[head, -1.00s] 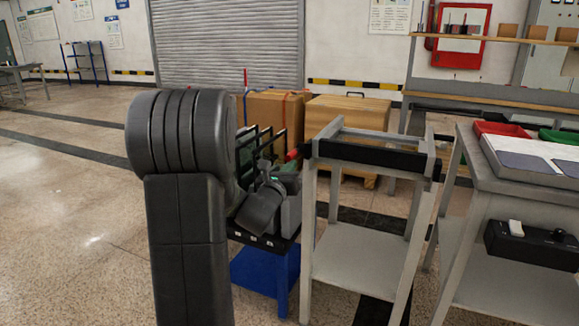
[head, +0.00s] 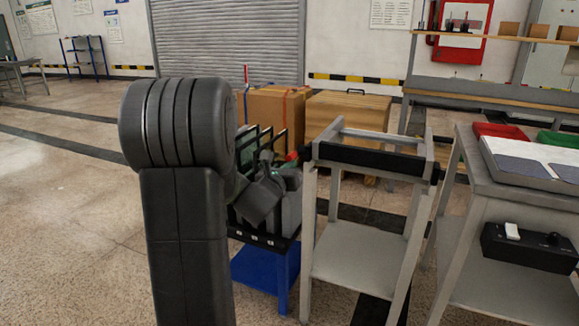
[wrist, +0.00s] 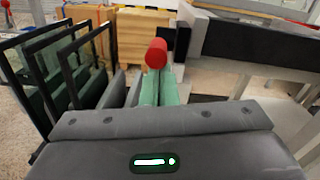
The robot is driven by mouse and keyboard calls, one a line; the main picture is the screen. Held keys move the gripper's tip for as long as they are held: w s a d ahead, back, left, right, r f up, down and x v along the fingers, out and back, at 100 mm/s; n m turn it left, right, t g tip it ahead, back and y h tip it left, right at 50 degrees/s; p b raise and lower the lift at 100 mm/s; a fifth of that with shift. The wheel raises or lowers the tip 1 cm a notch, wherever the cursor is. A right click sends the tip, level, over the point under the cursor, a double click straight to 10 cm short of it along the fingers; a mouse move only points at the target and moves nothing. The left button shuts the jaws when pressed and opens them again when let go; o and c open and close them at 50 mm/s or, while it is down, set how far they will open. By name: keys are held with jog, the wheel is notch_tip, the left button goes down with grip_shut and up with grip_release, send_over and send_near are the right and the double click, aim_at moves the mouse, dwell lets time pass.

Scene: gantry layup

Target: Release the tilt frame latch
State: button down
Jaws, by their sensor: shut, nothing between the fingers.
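The tilt frame (head: 360,157) is a grey open frame on legs with a black bar along its near side. A red knob, which looks like the latch handle, shows at the frame's left end (head: 292,156). In the wrist view the red knob (wrist: 157,54) stands just beyond the tips of my gripper (wrist: 159,80). The green fingers are together with nothing seen between them. Whether the fingertips touch the knob cannot be told. In the head view my arm hides most of the gripper.
A blue stand (head: 268,277) with a rack of dark-framed panels (wrist: 58,70) is close on the left. Wooden crates (head: 345,112) stand behind. A grey table (head: 474,170) with red and green bins is to the right. The floor at left is open.

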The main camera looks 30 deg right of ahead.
aim_at(289, 157)
jog(key=shift+r+p, duration=0.55)
jog(key=shift+r, duration=0.1)
jog(key=shift+r+g+y+p, duration=0.35)
jog(key=shift+r+p, duration=0.2)
jog(key=shift+p, duration=0.4)
jog(key=r+g+y+p, duration=0.1)
jog(key=p, duration=0.5)
jog(key=shift+r, duration=0.35)
jog(key=shift+f+y, duration=0.25)
jog(key=shift+f, duration=0.25)
jog(key=shift+f+b, duration=0.1)
jog(key=shift+b, duration=0.3)
